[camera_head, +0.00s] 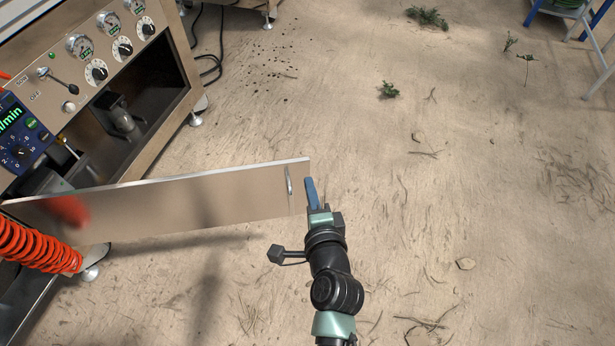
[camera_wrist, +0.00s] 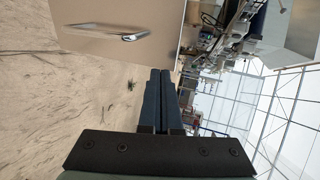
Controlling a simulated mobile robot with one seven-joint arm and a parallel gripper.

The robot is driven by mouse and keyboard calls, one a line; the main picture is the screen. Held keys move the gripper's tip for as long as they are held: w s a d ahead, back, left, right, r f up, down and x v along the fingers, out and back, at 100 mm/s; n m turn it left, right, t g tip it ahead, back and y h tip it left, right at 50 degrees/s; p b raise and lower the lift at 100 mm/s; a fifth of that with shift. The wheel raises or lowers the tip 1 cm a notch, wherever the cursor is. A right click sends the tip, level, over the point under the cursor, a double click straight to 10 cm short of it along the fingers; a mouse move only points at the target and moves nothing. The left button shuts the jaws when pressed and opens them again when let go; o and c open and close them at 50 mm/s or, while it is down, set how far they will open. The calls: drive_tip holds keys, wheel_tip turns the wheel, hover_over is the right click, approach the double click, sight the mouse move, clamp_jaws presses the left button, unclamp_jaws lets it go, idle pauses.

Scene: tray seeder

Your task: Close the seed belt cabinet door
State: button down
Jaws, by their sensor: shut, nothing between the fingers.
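The cabinet door (camera_head: 180,200) is a long flat metal panel standing wide open, reaching out from the machine on the left. Its silver bar handle (camera_head: 289,181) is near the free end. My gripper (camera_head: 311,190) is shut and empty, with blue fingers close to the door's free edge, just right of the handle. I cannot tell whether the fingers touch the door. In the wrist view, the door (camera_wrist: 150,30) fills the top, with the handle (camera_wrist: 107,30) at upper left and the shut fingers (camera_wrist: 159,85) just below the door edge.
The cabinet (camera_head: 150,85) has an open, dark compartment below a panel of gauges and knobs. A coiled orange hose (camera_head: 35,250) hangs at lower left, in front of the door's inner end. Bare ground lies to the right, with small weeds (camera_head: 388,90) and a blue-legged stand (camera_head: 590,40).

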sight(304, 165)
drive_tip(key=shift+w+a+b, duration=0.2)
drive_tip(key=shift+w+b, duration=0.05)
drive_tip(key=shift+w, duration=0.65)
drive_tip(key=shift+w+a+b, duration=0.15)
drive_tip(key=shift+w+b, duration=0.05)
drive_tip(key=shift+w, duration=0.65)
